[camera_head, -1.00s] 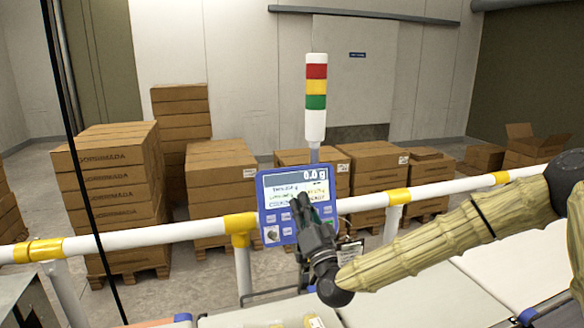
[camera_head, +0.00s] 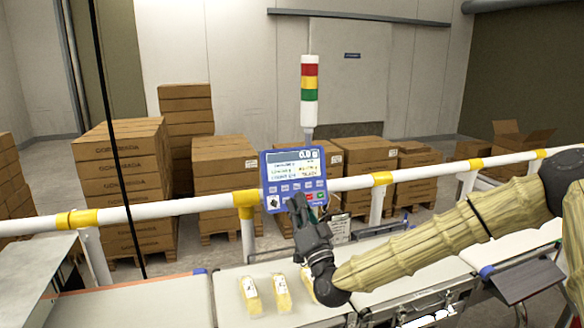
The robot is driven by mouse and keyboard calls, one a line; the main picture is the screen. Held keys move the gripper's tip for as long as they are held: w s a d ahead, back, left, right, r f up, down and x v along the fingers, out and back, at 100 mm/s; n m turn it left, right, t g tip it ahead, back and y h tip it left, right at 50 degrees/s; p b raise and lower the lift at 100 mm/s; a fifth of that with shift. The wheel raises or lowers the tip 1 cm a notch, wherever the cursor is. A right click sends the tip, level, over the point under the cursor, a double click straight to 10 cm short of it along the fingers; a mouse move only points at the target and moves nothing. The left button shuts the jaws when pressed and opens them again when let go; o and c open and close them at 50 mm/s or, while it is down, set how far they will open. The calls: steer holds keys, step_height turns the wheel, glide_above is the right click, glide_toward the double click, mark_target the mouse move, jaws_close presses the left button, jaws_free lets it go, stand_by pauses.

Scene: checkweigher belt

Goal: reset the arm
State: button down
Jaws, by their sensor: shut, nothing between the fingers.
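My gripper (camera_head: 299,207) is in front of the lower part of the blue checkweigher display panel (camera_head: 293,178), with its dark fingers pointing up towards the panel's buttons. The gripper is shut and holds nothing. I cannot tell whether the fingertips touch the panel. My arm (camera_head: 440,245), in a tan sleeve, reaches in from the right. The panel's screen reads about 0.0 g.
Yellowish packs (camera_head: 251,294) lie on the pale belt (camera_head: 225,310) below my gripper; one is partly hidden by it. A white and yellow rail (camera_head: 160,212) runs behind the belt. A signal tower (camera_head: 309,90) rises behind the panel. Stacked cartons (camera_head: 120,180) stand beyond.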

steer(key=s+a+f+n+g+b, duration=0.1)
steer(key=s+f+g, duration=0.2)
steer(key=f, duration=1)
steer(key=s+a+f+n+g+b, duration=0.1)
steer(key=s+a+f+g+b, duration=0.2)
steer(key=f, duration=1)
steer(key=s+d+f+g+h+b, duration=0.1)
steer(key=s+d+f+g+h, duration=0.15)
steer(key=s+f, duration=0.55)
steer(key=s+d+f+g+h, duration=0.1)
steer(key=s+d+f+g, duration=0.3)
steer(key=f, duration=0.9)
steer(key=s+d+f+n+g+h+b, duration=0.1)
steer(key=s+d+f+g+b, duration=0.2)
steer(key=s+f, duration=0.5)
steer(key=s+d+f+g+h, duration=0.25)
steer(key=s+d+f, duration=0.3)
steer(key=s, duration=0.35)
steer(key=s+d+f+g+h+b, duration=0.2)
steer(key=s+d+f+g, duration=0.2)
steer(key=s+d, duration=0.6)
steer(key=s, duration=0.4)
steer(key=shift+s+f, duration=0.15)
